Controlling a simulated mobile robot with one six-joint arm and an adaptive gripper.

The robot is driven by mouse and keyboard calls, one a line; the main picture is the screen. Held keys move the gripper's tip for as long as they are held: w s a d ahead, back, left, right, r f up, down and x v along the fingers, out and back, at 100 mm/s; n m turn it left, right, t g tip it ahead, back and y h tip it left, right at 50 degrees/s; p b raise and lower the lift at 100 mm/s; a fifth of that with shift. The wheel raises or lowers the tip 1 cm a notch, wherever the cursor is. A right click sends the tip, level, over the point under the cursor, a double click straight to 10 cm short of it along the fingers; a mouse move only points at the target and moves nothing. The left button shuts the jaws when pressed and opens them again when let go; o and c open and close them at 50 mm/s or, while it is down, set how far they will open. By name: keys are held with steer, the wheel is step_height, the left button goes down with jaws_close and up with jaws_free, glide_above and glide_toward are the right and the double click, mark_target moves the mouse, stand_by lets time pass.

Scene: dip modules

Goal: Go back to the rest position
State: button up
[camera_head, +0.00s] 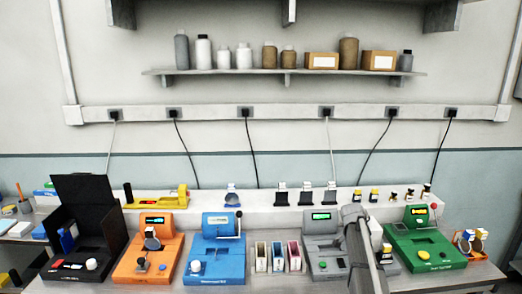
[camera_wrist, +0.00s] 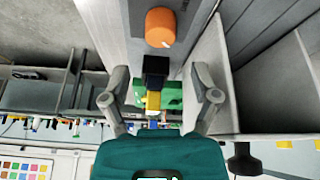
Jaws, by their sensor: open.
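My gripper (camera_wrist: 161,97) shows in the wrist view with its two grey fingers spread wide apart, touching nothing that I can see. A small black and yellow module (camera_wrist: 154,78) appears between the fingers, with clear gaps on both sides. Behind it is a green part (camera_wrist: 172,97), partly hidden. In the head view my grey arm (camera_head: 362,252) rises at the lower right of centre, in front of the grey instrument with a green display (camera_head: 322,217). The fingertips cannot be made out there.
A black open box (camera_head: 92,212), orange instrument (camera_head: 150,255), blue instrument (camera_head: 215,262) and green instrument (camera_head: 425,250) line the bench. Three small bins (camera_head: 277,257) stand mid-bench. Small modules stand on the white ledge (camera_head: 255,205). A bottle shelf (camera_head: 285,73) hangs above. An orange knob (camera_wrist: 160,27) shows in the wrist view.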

steer(key=shift+r+p, duration=1.95)
steer(key=shift+r, duration=0.5)
steer(key=shift+r+p, duration=0.45)
